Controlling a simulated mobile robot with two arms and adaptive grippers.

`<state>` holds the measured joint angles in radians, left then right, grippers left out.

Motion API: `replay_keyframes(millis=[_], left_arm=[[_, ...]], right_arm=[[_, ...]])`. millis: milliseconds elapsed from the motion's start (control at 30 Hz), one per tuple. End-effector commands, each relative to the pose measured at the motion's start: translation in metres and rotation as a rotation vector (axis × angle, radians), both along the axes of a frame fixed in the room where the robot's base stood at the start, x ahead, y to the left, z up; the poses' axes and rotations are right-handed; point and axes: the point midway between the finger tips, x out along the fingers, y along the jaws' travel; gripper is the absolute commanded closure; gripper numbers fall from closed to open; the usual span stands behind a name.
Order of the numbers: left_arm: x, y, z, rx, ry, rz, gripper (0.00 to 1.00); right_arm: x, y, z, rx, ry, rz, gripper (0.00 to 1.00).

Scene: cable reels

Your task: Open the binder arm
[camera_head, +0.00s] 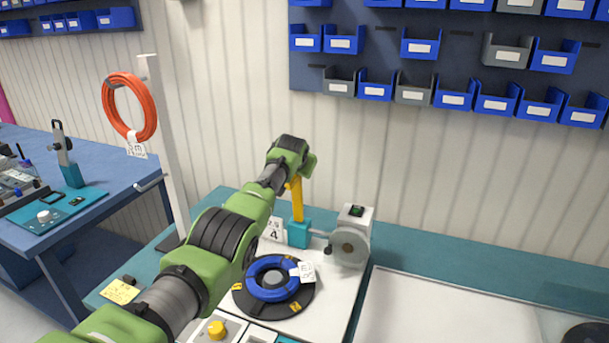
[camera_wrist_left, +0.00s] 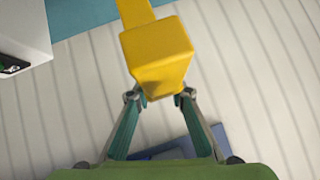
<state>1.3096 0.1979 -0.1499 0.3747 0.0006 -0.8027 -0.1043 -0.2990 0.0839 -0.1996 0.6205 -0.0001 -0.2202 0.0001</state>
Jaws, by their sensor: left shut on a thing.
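The yellow binder arm (camera_head: 297,202) stands upright from a teal block (camera_head: 299,234) at the back of the white work board. My left gripper (camera_wrist_left: 161,97) reaches in from the left and is shut on the top end of the binder arm. In the left wrist view the yellow end (camera_wrist_left: 158,52) sits between both fingertips. In the head view my wrist hides most of the fingers. A blue cable coil (camera_head: 258,266) lies flat on a black round reel plate (camera_head: 241,301) in front of the binder arm. My right gripper is not in view.
A grey machine with a round disc (camera_head: 349,246) stands just right of the teal block. An orange cable coil (camera_head: 147,119) hangs on a white post at left. Blue bins (camera_head: 374,91) line the wall above. A yellow knob (camera_head: 217,329) is at the front of the board.

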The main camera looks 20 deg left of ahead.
Motion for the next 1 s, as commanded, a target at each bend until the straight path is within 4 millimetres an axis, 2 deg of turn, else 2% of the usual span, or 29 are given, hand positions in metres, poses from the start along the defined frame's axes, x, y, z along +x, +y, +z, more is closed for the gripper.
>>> replay_keyframes(millis=[533,567,600,633,1000], left_arm=[[0.0002,0.0005,-0.0044,-0.005,0.003,-0.002,1.00],[0.0001,0.0005,-0.0045,-0.005,0.004,-0.001,0.79],[0.0001,0.0005,-0.0046,-0.005,0.004,-0.001,0.68],[0.0001,0.0006,-0.0046,-0.005,0.004,-0.001,0.63],[0.0002,0.0016,-0.0020,-0.002,0.002,0.000,0.63]], right_arm=[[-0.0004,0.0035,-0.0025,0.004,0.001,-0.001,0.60],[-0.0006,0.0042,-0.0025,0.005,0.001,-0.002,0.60],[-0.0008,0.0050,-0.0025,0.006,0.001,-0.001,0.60],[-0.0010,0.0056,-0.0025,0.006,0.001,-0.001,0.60],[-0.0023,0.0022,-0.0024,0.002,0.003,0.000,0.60]])
